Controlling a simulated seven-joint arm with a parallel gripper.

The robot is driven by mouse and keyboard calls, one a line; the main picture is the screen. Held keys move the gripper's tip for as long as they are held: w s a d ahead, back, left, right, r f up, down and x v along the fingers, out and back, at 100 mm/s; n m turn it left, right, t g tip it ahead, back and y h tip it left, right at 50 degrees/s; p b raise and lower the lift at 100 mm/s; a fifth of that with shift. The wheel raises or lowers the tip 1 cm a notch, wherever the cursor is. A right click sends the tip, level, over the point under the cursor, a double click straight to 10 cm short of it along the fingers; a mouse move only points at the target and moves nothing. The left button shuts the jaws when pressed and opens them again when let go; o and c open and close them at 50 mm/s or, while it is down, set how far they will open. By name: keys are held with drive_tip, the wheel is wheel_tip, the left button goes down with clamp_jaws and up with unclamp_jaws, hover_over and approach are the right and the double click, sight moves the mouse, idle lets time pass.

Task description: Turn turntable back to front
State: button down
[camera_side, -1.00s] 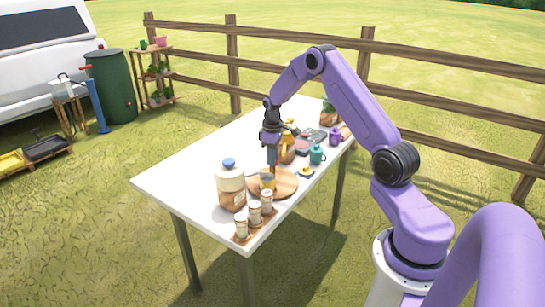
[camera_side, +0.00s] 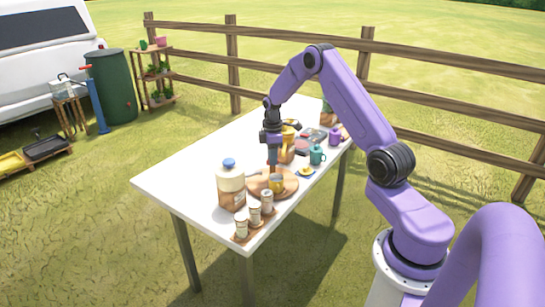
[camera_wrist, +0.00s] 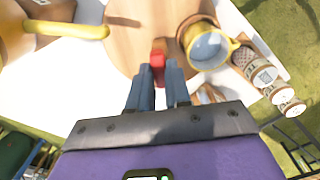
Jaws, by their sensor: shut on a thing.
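The turntable (camera_side: 289,178) is a round wooden disc on the white table. It fills the top middle of the wrist view (camera_wrist: 135,45). A yellow mug (camera_side: 277,186) stands on its near part and is at the upper right of the wrist view (camera_wrist: 207,48). My gripper (camera_side: 272,164) points down at the turntable's far part. In the wrist view my gripper (camera_wrist: 158,74) is shut on a small red-topped peg (camera_wrist: 157,58) at the turntable. The fingers hide the peg's lower part.
A large blue-lidded jar (camera_side: 231,186) stands left of the turntable. Several small jars (camera_side: 254,214) stand on a wooden strip at the near corner. An amber jug (camera_side: 286,150) is close behind my gripper. A teal mug (camera_side: 317,155) stands right. The table's left part is clear.

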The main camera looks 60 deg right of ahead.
drive_tip(key=shift+n, duration=3.9)
drive_tip(key=shift+r+n, duration=0.1)
drive_tip(key=shift+n, duration=0.4)
drive_tip(key=c, duration=1.1)
unclamp_jaws()
drive_tip(key=shift+o, duration=0.2)
wheel_tip(320, 180, up, 17)
drive_tip(key=shift+r, duration=0.2)
